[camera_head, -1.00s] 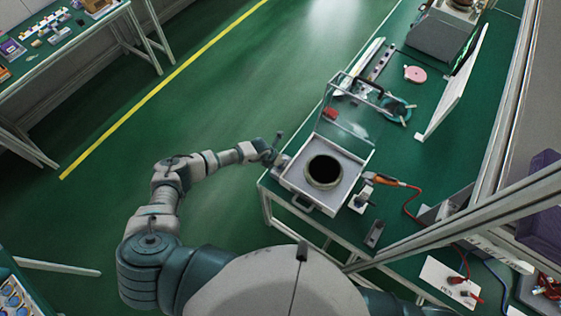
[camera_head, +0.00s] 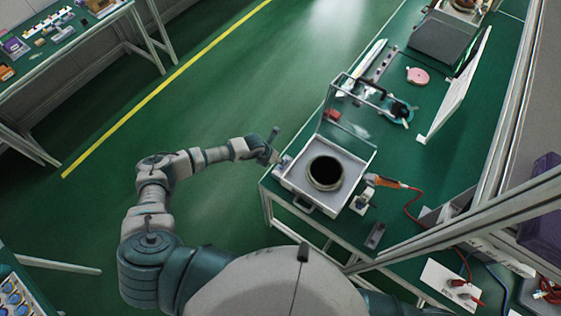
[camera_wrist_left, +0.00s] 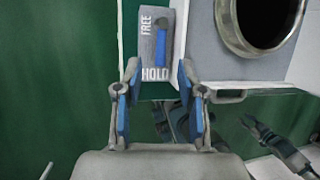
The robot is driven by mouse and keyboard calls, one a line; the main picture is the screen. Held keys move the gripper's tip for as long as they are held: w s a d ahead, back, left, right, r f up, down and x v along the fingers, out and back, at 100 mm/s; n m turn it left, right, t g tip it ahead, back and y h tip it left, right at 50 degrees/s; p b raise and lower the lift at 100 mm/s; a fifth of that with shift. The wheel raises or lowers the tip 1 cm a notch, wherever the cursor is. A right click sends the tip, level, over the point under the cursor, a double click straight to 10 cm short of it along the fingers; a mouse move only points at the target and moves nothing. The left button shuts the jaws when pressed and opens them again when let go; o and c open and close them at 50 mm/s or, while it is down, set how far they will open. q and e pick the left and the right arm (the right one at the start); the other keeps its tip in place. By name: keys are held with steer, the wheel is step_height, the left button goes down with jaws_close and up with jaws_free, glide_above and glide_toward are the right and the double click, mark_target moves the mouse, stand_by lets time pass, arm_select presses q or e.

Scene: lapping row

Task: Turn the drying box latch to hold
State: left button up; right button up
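The drying box (camera_head: 346,197) is a white box with a round dark opening, at the table's near left corner, its clear lid (camera_head: 347,120) raised. Its latch (camera_wrist_left: 148,55) is a grey plate in the left wrist view, marked FREE at the far end and HOLD at the near end. A blue lever (camera_wrist_left: 162,36) lies along the plate; I cannot tell which mark it is set to. My left gripper (camera_wrist_left: 158,72) is open, its blue-padded fingers apart on either side of the HOLD end. In the head view my left gripper (camera_head: 272,146) is beside the box's left side.
A handle (camera_wrist_left: 228,96) sticks out of the box front. An orange-handled tool (camera_head: 385,181) with a red cable lies to the right. A pink disc (camera_head: 417,75) and a white panel (camera_head: 455,92) are farther back. The green floor left of the table is clear.

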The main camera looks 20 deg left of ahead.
arm_select(q)
steer(key=shift+v, duration=1.2)
